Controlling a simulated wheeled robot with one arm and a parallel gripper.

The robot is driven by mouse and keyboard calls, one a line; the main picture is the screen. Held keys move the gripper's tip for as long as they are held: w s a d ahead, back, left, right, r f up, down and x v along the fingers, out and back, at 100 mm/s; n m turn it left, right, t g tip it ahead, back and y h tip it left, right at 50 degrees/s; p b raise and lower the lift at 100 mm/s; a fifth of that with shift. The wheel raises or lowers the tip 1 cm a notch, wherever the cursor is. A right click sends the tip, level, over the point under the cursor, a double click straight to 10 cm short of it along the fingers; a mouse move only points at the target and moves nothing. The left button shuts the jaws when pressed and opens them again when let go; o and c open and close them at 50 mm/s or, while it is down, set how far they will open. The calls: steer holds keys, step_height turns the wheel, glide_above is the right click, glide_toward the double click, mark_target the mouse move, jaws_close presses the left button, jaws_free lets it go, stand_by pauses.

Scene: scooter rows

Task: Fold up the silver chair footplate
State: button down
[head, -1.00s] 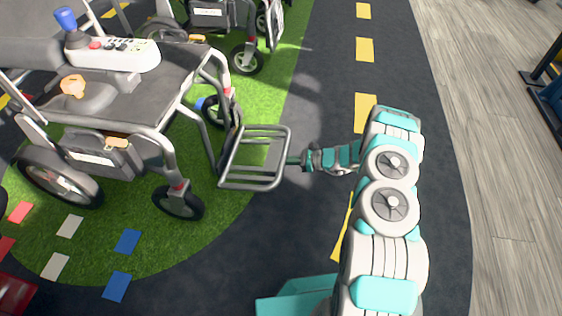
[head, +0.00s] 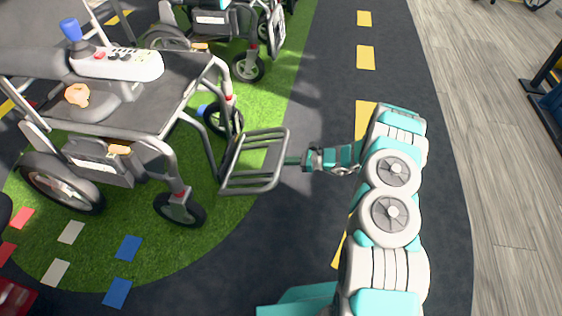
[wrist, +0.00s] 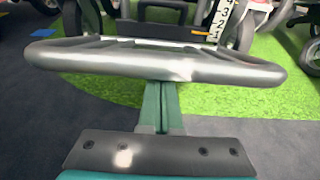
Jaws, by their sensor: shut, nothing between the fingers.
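The silver chair (head: 178,108) stands at the left in the head view, with grey tubes and a joystick armrest. Its footplate (head: 277,170), a grey tubular frame, juts out to the right from the front of the chair and is slightly tilted, its outer bar a little raised. My gripper (head: 291,160) is at the middle of that outer bar. In the wrist view the outer bar (wrist: 230,69) crosses the picture, and my gripper's green fingers (wrist: 160,100) are together and pass under it. Their tips are hidden behind the bar, so contact is not clear.
A second chair (head: 213,20) stands behind on the green turf. A front caster (head: 180,209) is near the footplate. Dark road with yellow dashes (head: 365,57) lies open to the right, with a dark blue stand (head: 545,100) at the far right.

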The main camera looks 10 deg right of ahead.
mark_target(276, 154)
steer(key=shift+r, duration=0.15)
steer(key=shift+w+a+r+p, duration=0.1)
steer(key=shift+a+r, duration=0.15)
steer(key=shift+r, duration=0.3)
steer(key=shift+a+r+p, duration=0.1)
steer(key=shift+a+r, duration=0.1)
steer(key=shift+r, duration=0.4)
steer(key=shift+w+a+r+p, duration=0.1)
steer(key=shift+a+r, duration=0.15)
steer(key=shift+r, duration=0.4)
steer(key=shift+w+a+r, duration=0.15)
steer(key=shift+a+r, duration=0.25)
steer(key=shift+r, duration=0.25)
steer(key=shift+w+a+r, duration=0.15)
steer(key=shift+a+r, duration=0.2)
steer(key=shift+r, duration=0.3)
steer(key=shift+a+r, duration=0.2)
steer(key=shift+r, duration=0.1)
